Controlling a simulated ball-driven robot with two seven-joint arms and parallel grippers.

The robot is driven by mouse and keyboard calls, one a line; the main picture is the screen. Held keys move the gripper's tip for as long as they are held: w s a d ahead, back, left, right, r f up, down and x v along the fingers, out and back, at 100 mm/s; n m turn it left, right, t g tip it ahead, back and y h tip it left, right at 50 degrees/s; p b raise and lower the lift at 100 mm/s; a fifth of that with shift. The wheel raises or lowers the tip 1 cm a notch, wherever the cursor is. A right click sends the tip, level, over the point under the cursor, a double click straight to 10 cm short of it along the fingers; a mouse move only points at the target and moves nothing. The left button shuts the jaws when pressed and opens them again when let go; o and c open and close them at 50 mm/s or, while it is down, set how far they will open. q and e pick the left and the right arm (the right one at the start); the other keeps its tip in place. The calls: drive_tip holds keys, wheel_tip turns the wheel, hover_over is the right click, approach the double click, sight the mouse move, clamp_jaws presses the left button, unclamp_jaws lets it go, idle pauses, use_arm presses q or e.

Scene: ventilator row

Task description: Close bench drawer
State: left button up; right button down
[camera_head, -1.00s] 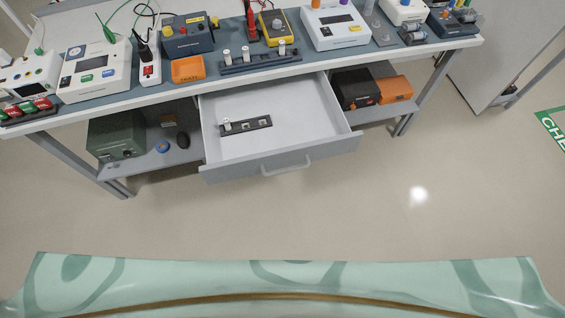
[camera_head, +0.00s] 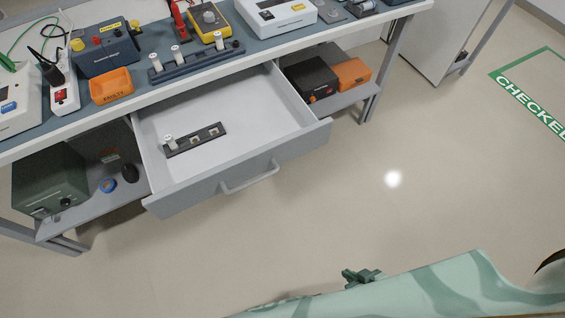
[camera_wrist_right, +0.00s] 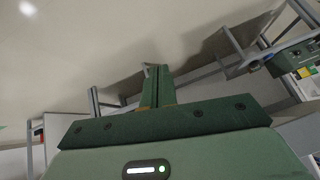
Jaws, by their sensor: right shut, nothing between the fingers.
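The bench drawer (camera_head: 236,187) is pulled well out from under the workbench, with a grey front and a pale inside. Its bar handle (camera_head: 250,178) is on the front face. A dark strip (camera_head: 196,140) with a white cylinder at one end lies in the drawer. My right gripper (camera_head: 361,276) is small and green at the bottom of the head view, apart from the drawer and nearer to me, over the floor. Its fingers are shut and empty; they also show in the right wrist view (camera_wrist_right: 158,86). My left gripper is not in view.
The workbench (camera_head: 110,122) carries meters, an orange bin (camera_head: 111,86) and a rack (camera_head: 197,61). A green case (camera_head: 50,181) sits on the left lower shelf, and orange and dark boxes on the right one. The floor before the drawer is clear.

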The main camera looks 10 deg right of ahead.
sight(284, 149)
drive_tip(key=w+a+r+m+t+y+b, duration=0.2)
drive_tip(key=w+a+r+m+t, duration=0.15)
drive_tip(key=w+a, duration=0.2)
drive_tip(key=w+a+r+m+t, duration=0.1)
drive_tip(key=w+r+m+t, duration=0.35)
drive_tip(key=r, duration=0.65)
drive_tip(key=w+a+r+m+t, duration=0.2)
drive_tip(key=w+r+m, duration=0.3)
drive_tip(key=r+m, duration=0.4)
drive_tip(key=shift+n, duration=0.4)
drive_tip(key=b+x, duration=0.1)
drive_tip(key=x, duration=0.3)
drive_tip(key=b+x, duration=0.1)
drive_tip(key=x, duration=0.3)
drive_tip(key=r+b+x, duration=0.1)
drive_tip(key=x, duration=0.3)
drive_tip(key=shift+w+d, duration=0.3)
drive_tip(key=shift+w, duration=0.1)
drive_tip(key=shift+w+a, duration=0.1)
drive_tip(key=shift+w, duration=0.3)
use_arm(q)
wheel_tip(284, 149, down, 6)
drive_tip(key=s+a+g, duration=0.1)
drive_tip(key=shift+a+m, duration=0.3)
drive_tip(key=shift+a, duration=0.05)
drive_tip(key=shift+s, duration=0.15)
